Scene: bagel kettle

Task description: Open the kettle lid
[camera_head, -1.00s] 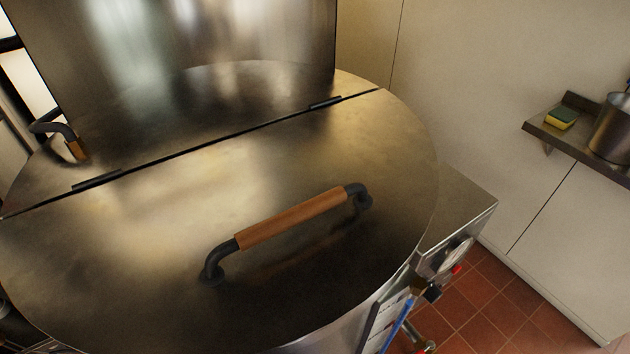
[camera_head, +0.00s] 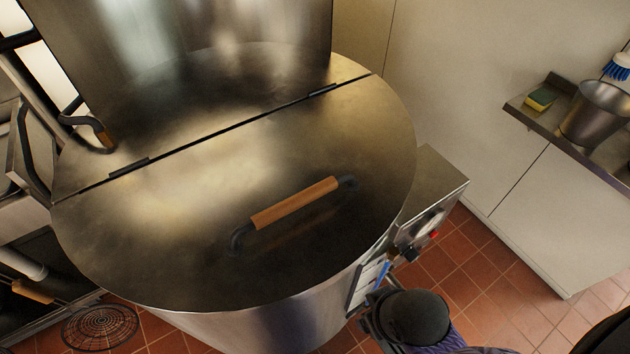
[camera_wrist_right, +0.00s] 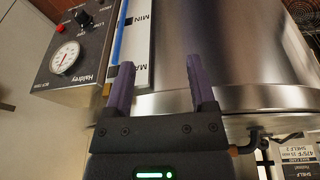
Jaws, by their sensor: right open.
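The large round steel kettle (camera_head: 270,320) stands in the middle of the head view. Its lid (camera_head: 170,230) lies flat and closed, split by a hinge line across the top. A brown-sleeved handle (camera_head: 294,202) with dark ends stands on the front half of the lid. My right arm comes in at the bottom right of the head view, low beside the kettle and apart from the handle; its fingers are hidden there. In the right wrist view my right gripper (camera_wrist_right: 158,85) is open and empty, facing the kettle's side wall (camera_wrist_right: 230,50). My left gripper is not in view.
A control box with a gauge (camera_wrist_right: 65,57) is fixed to the kettle's side, next to a level scale (camera_wrist_right: 135,45). A wall shelf (camera_head: 525,108) at right holds a sponge (camera_head: 541,99) and a steel pot (camera_head: 594,112). A drain (camera_head: 100,327) lies in the tiled floor.

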